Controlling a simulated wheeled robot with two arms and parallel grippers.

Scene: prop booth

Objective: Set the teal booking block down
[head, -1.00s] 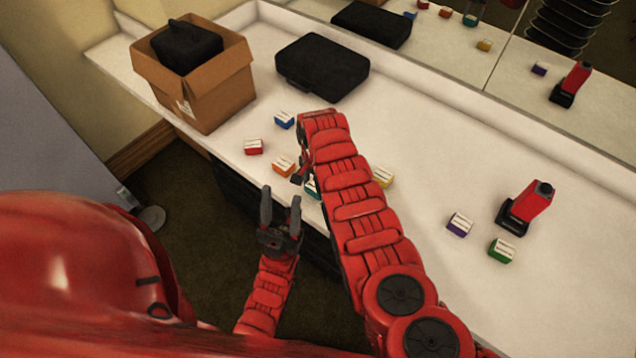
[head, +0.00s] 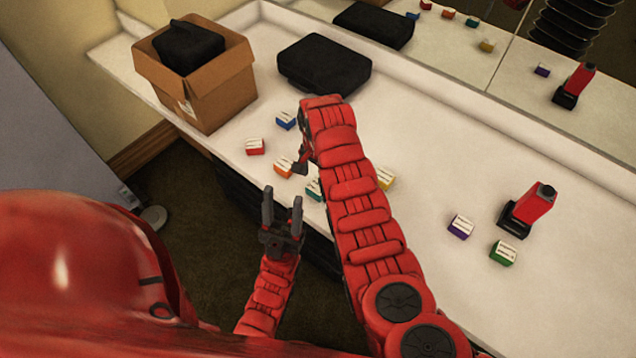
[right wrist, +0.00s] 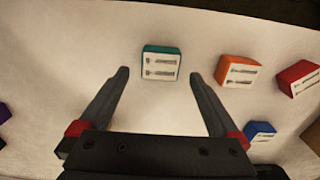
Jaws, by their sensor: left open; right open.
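The teal booking block (head: 314,189) lies on the white counter near its front edge, partly hidden by my right arm in the head view. In the right wrist view the teal block (right wrist: 161,64) sits with its white striped face showing, between the lines of my open right gripper (right wrist: 159,76). Clear gaps show on both sides of it, and neither finger touches it. In the head view the right gripper is mostly hidden behind its own arm. My left gripper (head: 282,208) is open and empty, low in front of the counter edge.
Orange (head: 284,166), red (head: 255,147), blue (head: 286,121) and yellow (head: 386,179) blocks lie around the teal one. Purple (head: 460,227) and green (head: 502,253) blocks lie right, by a red-black device (head: 530,207). A cardboard box (head: 215,92) and black case (head: 322,64) stand behind.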

